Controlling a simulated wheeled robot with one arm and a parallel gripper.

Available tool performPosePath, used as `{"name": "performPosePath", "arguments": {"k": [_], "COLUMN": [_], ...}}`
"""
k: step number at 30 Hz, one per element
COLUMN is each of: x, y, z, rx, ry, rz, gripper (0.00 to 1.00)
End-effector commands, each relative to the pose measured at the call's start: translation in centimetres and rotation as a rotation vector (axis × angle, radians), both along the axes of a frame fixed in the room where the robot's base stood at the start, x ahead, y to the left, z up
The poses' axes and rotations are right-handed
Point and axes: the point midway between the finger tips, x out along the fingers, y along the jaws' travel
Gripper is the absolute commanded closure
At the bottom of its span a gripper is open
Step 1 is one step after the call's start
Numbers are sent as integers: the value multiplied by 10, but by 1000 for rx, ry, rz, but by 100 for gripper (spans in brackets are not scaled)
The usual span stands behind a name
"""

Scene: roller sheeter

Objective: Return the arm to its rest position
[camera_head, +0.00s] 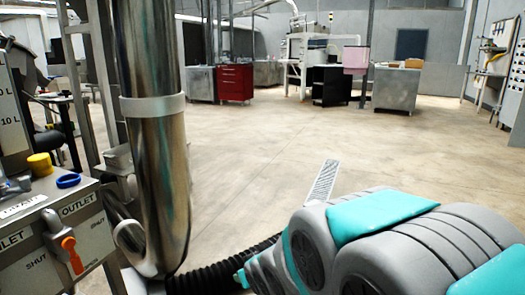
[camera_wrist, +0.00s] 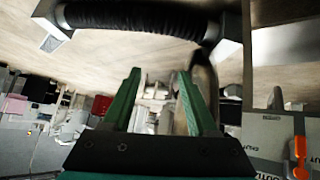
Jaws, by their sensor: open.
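My arm (camera_head: 385,245), grey with teal covers, fills the lower right of the head view and looks folded, with open floor behind it. My gripper (camera_wrist: 159,75) shows in the wrist view as two green fingers, spread apart with nothing between them. The wrist view is turned, with floor along its top. The gripper itself cannot be made out in the head view.
A steel pipe (camera_head: 152,130) stands left of my arm. A black ribbed hose (camera_head: 215,275) runs low between them. A valve panel (camera_head: 95,238) with an orange handle (camera_head: 72,254) is at far left. A red cabinet (camera_head: 235,82) stands far back. The middle floor is clear.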

Motion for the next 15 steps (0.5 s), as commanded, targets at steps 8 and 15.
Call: {"name": "performPosePath", "arguments": {"k": [8,15], "x": [-105,-233], "y": [-130,-182], "z": [-4,2], "rx": [-120,-141], "ry": [347,681], "rz": [-279,-438], "gripper": [41,41]}}
